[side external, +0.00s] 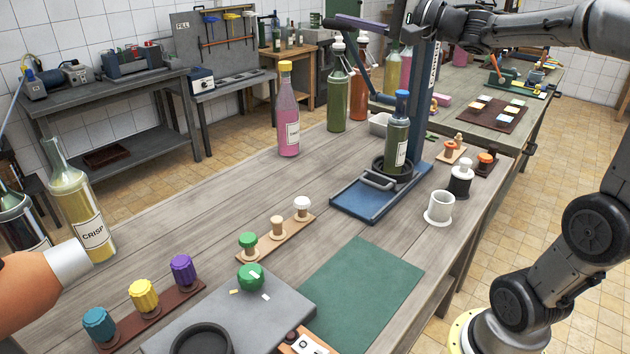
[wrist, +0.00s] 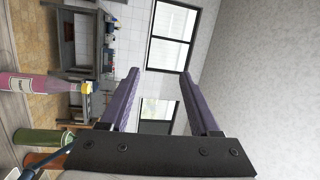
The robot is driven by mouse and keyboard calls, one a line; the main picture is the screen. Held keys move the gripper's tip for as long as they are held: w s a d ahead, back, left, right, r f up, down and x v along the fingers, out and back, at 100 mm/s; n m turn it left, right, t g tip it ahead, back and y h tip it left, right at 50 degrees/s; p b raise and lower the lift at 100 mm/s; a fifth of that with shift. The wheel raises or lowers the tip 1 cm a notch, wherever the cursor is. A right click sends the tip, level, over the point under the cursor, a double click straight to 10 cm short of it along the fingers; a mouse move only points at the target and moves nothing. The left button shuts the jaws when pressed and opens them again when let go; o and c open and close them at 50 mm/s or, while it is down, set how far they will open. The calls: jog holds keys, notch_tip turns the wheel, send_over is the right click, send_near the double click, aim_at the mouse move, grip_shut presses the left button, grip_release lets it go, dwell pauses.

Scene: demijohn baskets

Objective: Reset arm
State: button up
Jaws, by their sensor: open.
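My gripper (side external: 362,22) is high at the top of the side external view, above the far part of the workbench and beside the blue post of the bottle stand. In the wrist view, its two purple fingers stand wide apart with nothing between them (wrist: 160,74). Behind them are the wall and windows. A green bottle with a blue cap (side external: 397,140) stands upright in the blue bottle stand (side external: 350,200), below my gripper and apart from it.
A pink bottle (side external: 288,120) and a green bottle (side external: 336,100) stand on the bench; the pink one also shows in the wrist view (wrist: 35,84). A white cup (side external: 440,207) is near the right edge. A yellow bottle (side external: 82,215) and an orange shape (side external: 28,288) are at left.

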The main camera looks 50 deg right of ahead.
jog(key=s+a+f+h, duration=0.2)
jog(key=s+a+h, duration=0.2)
jog(key=s+a, duration=0.25)
jog(key=s+a+f+n+g, duration=0.2)
jog(key=s+f+n+g, duration=0.4)
jog(key=s+f, duration=0.3)
jog(key=s+a+f+n+g, duration=0.1)
jog(key=s+f+n+g, duration=0.6)
jog(key=f, duration=1)
jog(key=s+n, duration=0.1)
jog(key=s, duration=0.2)
jog(key=shift+s+a+f+n, duration=0.25)
jog(key=shift+s+a+n, duration=0.05)
jog(key=shift+a, duration=0.05)
dwell(0.6)
